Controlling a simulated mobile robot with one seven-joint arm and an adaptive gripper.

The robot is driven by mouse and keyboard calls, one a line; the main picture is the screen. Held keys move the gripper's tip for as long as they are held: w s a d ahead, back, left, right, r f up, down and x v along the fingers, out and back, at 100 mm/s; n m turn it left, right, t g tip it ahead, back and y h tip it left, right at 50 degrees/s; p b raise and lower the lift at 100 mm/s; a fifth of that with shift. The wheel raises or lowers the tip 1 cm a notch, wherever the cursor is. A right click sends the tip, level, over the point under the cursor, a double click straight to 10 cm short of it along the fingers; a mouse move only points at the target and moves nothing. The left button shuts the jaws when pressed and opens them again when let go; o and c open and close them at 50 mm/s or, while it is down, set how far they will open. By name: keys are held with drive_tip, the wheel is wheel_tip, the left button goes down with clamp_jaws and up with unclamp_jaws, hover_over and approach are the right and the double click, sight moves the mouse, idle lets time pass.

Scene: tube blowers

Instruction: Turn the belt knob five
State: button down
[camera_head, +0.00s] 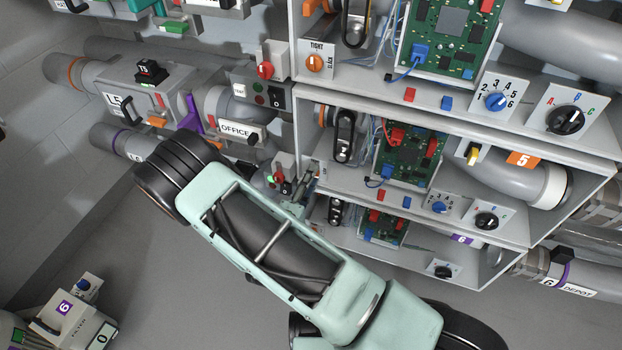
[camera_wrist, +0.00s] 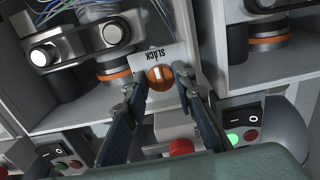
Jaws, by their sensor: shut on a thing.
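The orange belt knob (camera_wrist: 164,82) sits on a white plate with the word SLACK, upside down in the wrist view. A white mark on the knob's face runs nearly straight up and down there. My gripper (camera_wrist: 159,79) has one finger on each side of the knob and is shut on it. In the head view my gripper (camera_head: 308,183) is small, at the left edge of the middle bay, which bears an orange 5 label (camera_head: 523,160). My arm and gripper hide this knob there. The rest of the plate's print is mostly hidden.
A red knob (camera_wrist: 181,147), a green-lit button (camera_wrist: 233,138) and a black rocker switch (camera_wrist: 243,115) are close by. A dark belt on pulleys (camera_wrist: 45,53) is at the left.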

idle(0.4)
drive_tip(key=c, duration=1.9)
unclamp_jaws()
drive_tip(key=v, duration=1.2)
drive_tip(key=shift+r, duration=0.1)
